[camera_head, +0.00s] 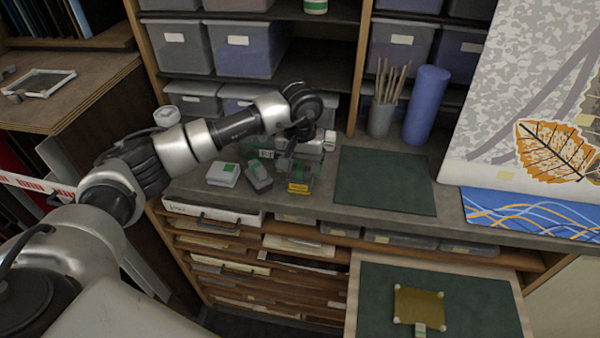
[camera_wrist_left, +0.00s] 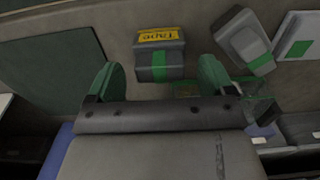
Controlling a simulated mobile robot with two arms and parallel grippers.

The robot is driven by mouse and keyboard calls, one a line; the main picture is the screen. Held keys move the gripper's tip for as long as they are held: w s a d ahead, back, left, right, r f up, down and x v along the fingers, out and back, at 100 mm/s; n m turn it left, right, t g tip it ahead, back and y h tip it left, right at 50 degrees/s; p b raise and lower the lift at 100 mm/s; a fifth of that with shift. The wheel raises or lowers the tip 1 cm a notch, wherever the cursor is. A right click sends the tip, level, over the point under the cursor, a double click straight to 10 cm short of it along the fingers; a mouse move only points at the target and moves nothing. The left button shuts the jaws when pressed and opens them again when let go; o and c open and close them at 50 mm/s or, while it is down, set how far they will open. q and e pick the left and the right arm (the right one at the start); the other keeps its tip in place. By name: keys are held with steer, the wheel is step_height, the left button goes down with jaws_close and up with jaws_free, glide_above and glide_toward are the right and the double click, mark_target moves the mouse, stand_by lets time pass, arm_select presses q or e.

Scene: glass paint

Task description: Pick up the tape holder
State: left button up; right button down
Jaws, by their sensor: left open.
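The tape holder (camera_head: 299,187) is a small grey block with a yellow label, on the workbench near its front edge. In the left wrist view the tape holder (camera_wrist_left: 160,62) shows its yellow "Tape" label and a green stripe. My left gripper (camera_head: 297,164) is over the bench at the tape holder, pointing down. In the left wrist view its two green fingers (camera_wrist_left: 159,80) are spread apart, with the tape holder lying ahead of the gap between them. The gripper is open and empty. My right gripper is not in view.
Two grey items with green marks, a light box (camera_head: 223,174) and a darker block (camera_head: 258,177), lie left of the tape holder. A green mat (camera_head: 385,180) lies to its right. A brush cup (camera_head: 380,119) and a blue cylinder (camera_head: 427,105) stand behind. An open drawer (camera_head: 440,290) juts out below.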

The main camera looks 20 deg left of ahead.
arm_select(q)
steer(key=shift+f, duration=0.7)
steer(key=c, duration=1.1)
steer(key=shift+o, duration=0.2)
steer(key=shift+r, duration=0.1)
steer(key=shift+w+r+b, duration=0.1)
steer(key=shift+r+b, duration=0.3)
steer(key=shift+r, duration=0.1)
step_height(320, 180, up, 3)
steer(key=shift+f+b, duration=0.15)
steer(key=shift+b, duration=0.7)
steer(key=s+d+r+b, duration=0.1)
steer(key=d+r+b, duration=0.1)
steer(key=d, duration=0.3)
steer(key=d+r+b, duration=0.1)
steer(key=d+r, duration=0.4)
steer(key=d, duration=0.1)
steer(key=shift+s+d+b, duration=0.3)
steer(key=shift+s+b, duration=0.05)
steer(key=shift+s, duration=0.05)
